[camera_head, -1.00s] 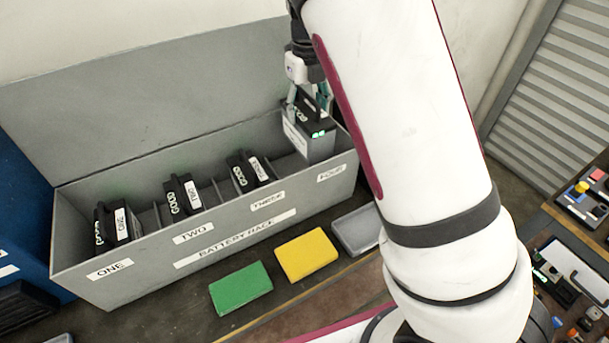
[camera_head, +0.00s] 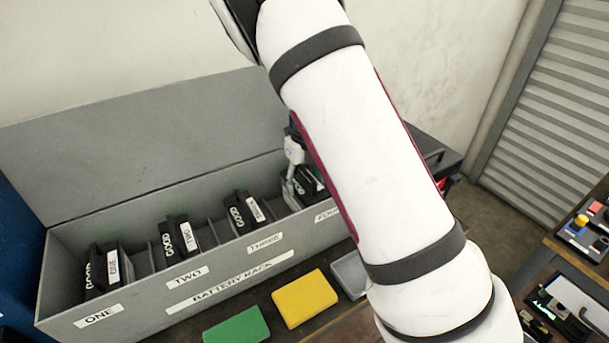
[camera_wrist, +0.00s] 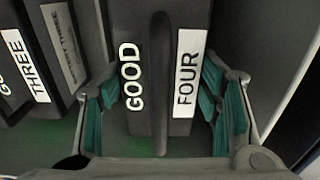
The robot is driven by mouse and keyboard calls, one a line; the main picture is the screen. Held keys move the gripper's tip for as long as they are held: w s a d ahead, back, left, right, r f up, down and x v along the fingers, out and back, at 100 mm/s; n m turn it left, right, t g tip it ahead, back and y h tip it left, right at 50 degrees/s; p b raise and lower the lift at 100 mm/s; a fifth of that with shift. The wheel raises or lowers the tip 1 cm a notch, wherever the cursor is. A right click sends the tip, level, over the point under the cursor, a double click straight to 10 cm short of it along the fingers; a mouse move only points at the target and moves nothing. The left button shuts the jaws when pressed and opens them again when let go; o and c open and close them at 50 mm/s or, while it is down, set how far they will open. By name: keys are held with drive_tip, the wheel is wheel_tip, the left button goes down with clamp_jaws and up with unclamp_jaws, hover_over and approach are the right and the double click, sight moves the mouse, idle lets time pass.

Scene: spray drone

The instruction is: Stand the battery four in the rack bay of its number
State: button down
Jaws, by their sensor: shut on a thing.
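Battery four, a black block marked GOOD and FOUR, shows in the wrist view (camera_wrist: 188,70) between my fingers, upright. My gripper (camera_wrist: 163,108) is shut on it, with a teal pad on each side. In the head view, battery four (camera_head: 308,187) is down inside the right-end bay of the grey battery rack (camera_head: 222,283), the bay labelled FOUR. My arm hides part of the battery and of that label. Its top is about level with the rack's wall; whether it touches the bay floor is hidden.
Batteries one (camera_head: 112,268), two (camera_head: 180,238) and three (camera_head: 246,212) stand in their own bays to the left. Dividers and the rack's tall back panel (camera_head: 150,145) are close by. Green (camera_head: 237,328) and yellow (camera_head: 304,298) blocks and a grey tray (camera_head: 350,274) lie in front.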

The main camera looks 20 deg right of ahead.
drive_tip(key=shift+w+f, duration=0.1)
drive_tip(key=shift+f, duration=0.85)
drive_tip(key=shift+f, duration=0.15)
drive_tip(key=c, duration=0.5)
unclamp_jaws()
